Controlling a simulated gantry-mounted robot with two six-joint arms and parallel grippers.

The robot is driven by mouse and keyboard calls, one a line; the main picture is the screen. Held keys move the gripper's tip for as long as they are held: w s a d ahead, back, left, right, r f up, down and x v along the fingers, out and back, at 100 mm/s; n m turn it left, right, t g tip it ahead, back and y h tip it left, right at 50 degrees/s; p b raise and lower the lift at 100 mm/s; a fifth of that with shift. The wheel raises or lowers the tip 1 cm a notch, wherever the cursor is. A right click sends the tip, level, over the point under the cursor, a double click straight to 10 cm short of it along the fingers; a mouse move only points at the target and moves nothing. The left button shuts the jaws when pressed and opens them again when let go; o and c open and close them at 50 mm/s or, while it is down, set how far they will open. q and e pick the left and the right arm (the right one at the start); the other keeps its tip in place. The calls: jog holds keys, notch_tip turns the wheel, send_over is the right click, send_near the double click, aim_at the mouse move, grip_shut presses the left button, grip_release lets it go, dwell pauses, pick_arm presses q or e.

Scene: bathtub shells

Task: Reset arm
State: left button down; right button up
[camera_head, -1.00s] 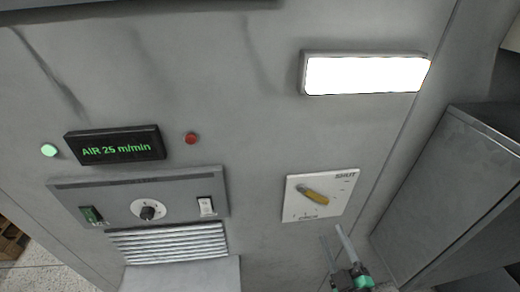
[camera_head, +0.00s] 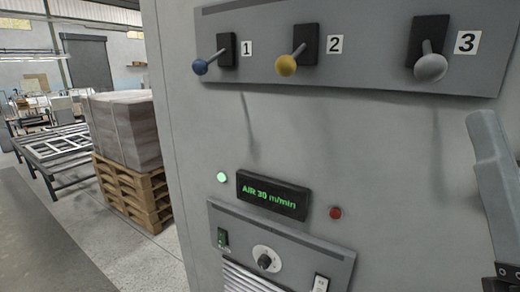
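The grey machine panel (camera_head: 350,140) fills the middle and right of the head view. Part of an arm of mine (camera_head: 495,180), a grey link with a dark part below it, shows at the right edge in front of the panel. Neither gripper shows, so I cannot see their fingers or whether they hold anything.
Three levers with blue (camera_head: 200,67), yellow (camera_head: 286,65) and grey (camera_head: 430,67) knobs sit at the top, numbered 1 to 3. A display (camera_head: 272,195) reads AIR 30 m/min. Below is a dial (camera_head: 265,260). A wrapped load on pallets (camera_head: 135,195) stands left, beside open floor.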

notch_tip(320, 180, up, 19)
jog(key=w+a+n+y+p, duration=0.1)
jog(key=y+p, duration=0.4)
jog(key=p, duration=1.5)
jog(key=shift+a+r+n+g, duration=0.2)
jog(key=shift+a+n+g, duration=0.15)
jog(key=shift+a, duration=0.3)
dwell(4.5)
